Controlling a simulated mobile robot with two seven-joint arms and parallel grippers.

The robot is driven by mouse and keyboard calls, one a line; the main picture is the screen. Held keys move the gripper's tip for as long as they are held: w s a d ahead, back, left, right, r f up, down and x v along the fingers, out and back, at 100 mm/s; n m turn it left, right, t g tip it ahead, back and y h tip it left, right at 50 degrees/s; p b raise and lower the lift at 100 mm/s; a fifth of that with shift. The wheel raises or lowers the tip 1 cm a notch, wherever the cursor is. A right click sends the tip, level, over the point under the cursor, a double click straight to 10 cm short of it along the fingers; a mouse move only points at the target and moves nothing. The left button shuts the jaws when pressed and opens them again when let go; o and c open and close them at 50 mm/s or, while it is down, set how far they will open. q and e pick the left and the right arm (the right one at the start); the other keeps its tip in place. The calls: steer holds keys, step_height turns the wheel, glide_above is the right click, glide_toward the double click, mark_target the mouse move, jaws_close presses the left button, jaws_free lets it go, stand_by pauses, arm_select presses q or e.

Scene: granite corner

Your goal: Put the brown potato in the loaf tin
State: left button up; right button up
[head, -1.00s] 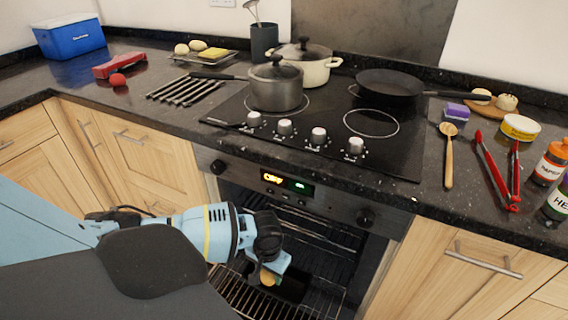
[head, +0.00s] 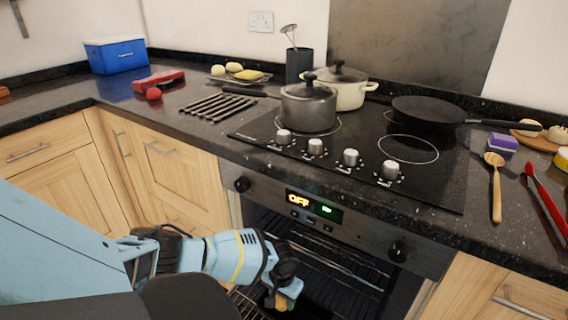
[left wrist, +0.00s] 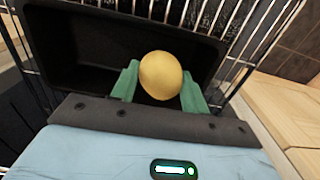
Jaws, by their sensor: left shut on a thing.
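The potato (left wrist: 161,75), yellow-tan and smooth, sits between the green fingertips of my left gripper (left wrist: 160,80) in the left wrist view. My left gripper is shut on it. In the head view my left gripper (head: 284,294) reaches into the open oven, and the potato shows only as a small tan patch below it. The black loaf tin (left wrist: 72,48) lies on the wire rack, beneath and beyond the potato in the left wrist view. I cannot tell the height of the potato above the tin's floor. My right gripper is not in view.
The oven's control panel (head: 312,206) is just above my left arm. The wire rack (left wrist: 232,38) surrounds the tin. The hob with a grey saucepan (head: 308,107) and frying pan (head: 428,110) is above. Wooden cupboards (head: 180,180) flank the oven.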

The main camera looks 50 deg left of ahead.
mark_target(282, 303)
arm_select(q)
steer(key=shift+f, duration=0.15)
steer(key=shift+f+b, duration=0.7)
steer(key=shift+f, duration=1.05)
steer(key=shift+f, duration=0.1)
steer(key=o, duration=0.7)
steer(key=shift+r, duration=0.4)
step_height(282, 303, up, 10)
steer(key=p, duration=0.3)
steer(key=shift+p, duration=0.3)
steer(key=shift+r, duration=0.75)
